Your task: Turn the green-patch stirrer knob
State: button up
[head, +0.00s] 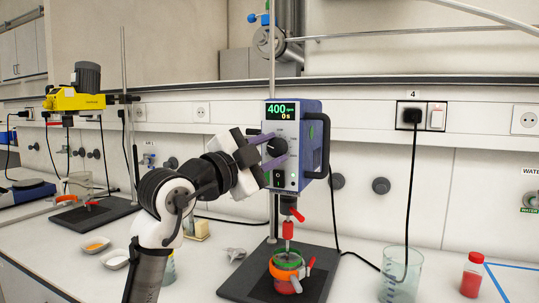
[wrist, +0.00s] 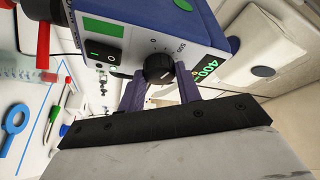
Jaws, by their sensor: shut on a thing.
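The stirrer is a blue and grey box (head: 312,150) on a stand, with a green round patch on its side (wrist: 183,5). Its display (head: 280,111) reads 400 rpm and 0 s. The black knob (head: 279,147) is on its front below the display; in the wrist view the knob (wrist: 158,68) shows a pale pointer line. My gripper (head: 273,150) has its purple fingers on both sides of the knob and is shut on it. The wrist view also shows the fingers (wrist: 160,76) around the knob. Part of the knob's edge is hidden by the fingers.
Below the stirrer a vessel with red liquid (head: 289,284) stands on a dark base plate (head: 240,283). A beaker (head: 401,277) and a red bottle (head: 471,276) are to the right. A yellow stirrer (head: 74,100) stands far left. A black cable (head: 412,180) hangs at right.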

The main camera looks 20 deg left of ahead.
jog(key=shift+m+g, duration=0.4)
jog(key=shift+m, duration=0.7)
jog(key=o, duration=1)
jog(key=shift+a, duration=0.1)
jog(key=b+v, duration=0.2)
jog(key=v, duration=1.1)
jog(key=shift+s+b, duration=0.35)
jog(key=shift+s, duration=0.05)
jog(key=shift+a, duration=0.15)
